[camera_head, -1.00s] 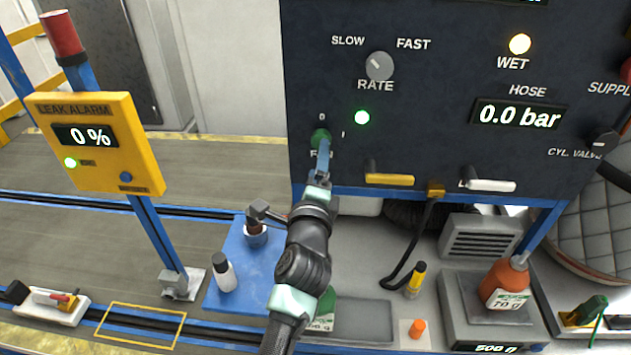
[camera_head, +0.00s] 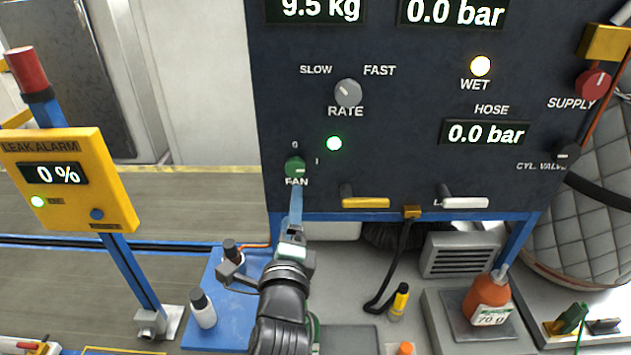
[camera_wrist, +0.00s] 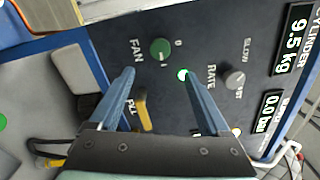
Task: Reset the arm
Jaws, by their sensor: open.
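My gripper (camera_head: 296,205) is in front of the lower left of the dark control panel (camera_head: 400,130), just below the green FAN knob (camera_head: 295,167) in the head view. In the wrist view its two blue fingers (camera_wrist: 158,75) are spread apart with nothing between them. The FAN knob also shows in the wrist view (camera_wrist: 160,49), ahead of the fingertips and apart from them. The knob's mark points toward 1. A green lamp (camera_head: 334,143) is lit beside it.
A yellow leak alarm box (camera_head: 75,180) on a blue post stands at left, reading 0 %. Yellow (camera_head: 366,202) and white (camera_head: 465,202) handles stick out from the panel's lower edge. Bottles stand on the blue mat (camera_head: 225,325). An orange bottle (camera_head: 486,300) sits on a scale at right.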

